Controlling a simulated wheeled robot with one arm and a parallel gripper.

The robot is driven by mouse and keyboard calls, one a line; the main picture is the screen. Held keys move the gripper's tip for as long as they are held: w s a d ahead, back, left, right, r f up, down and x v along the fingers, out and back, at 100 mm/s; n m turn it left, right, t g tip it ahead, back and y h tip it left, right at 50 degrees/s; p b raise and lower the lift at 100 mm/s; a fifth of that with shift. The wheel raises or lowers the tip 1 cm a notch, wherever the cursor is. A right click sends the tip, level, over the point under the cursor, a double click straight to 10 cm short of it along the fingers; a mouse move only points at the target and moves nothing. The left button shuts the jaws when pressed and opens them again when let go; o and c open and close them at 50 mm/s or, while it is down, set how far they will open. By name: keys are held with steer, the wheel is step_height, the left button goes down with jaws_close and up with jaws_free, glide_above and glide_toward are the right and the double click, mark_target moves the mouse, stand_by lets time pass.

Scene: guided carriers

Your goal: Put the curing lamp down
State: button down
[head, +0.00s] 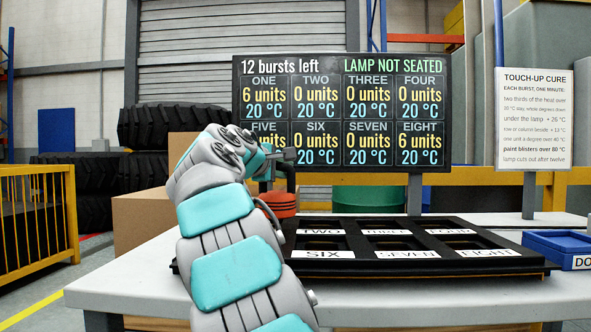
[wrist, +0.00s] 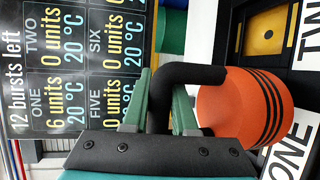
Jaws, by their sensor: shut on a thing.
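The curing lamp (head: 283,205) has an orange-red round body with dark bands and a bent black handle. My gripper (head: 282,157) is shut on the handle, which shows between the green fingers in the wrist view (wrist: 160,108). The lamp body (wrist: 235,112) hangs beside the fingers, near the label ONE (wrist: 290,152). In the head view it is upright at the left end of the black tray (head: 480,262). I cannot tell whether it touches the tray. My arm hides labels ONE and FIVE in the head view. The board (head: 342,110) reads LAMP NOT SEATED.
The tray has labelled wells, including TWO, THREE, FOUR, SIX, SEVEN and EIGHT. A blue bin (head: 560,247) stands at the right on the white table (head: 130,282). A sign (head: 533,119) on a post stands behind the tray. The table's left front is clear.

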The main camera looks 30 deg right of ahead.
steer(key=w+a+p, duration=0.1)
steer(key=w, duration=0.5)
steer(key=shift+w+a+f+p, duration=0.15)
steer(key=shift+a+p, duration=0.1)
steer(key=shift+p, duration=0.1)
steer(key=shift+f, duration=0.1)
steer(key=shift+f+b, duration=1)
steer(key=shift+f, duration=0.7)
steer(key=shift+f, duration=0.1)
steer(key=c, duration=0.7)
jaws_free()
steer(key=shift+f, duration=0.1)
steer(key=v, duration=1.2)
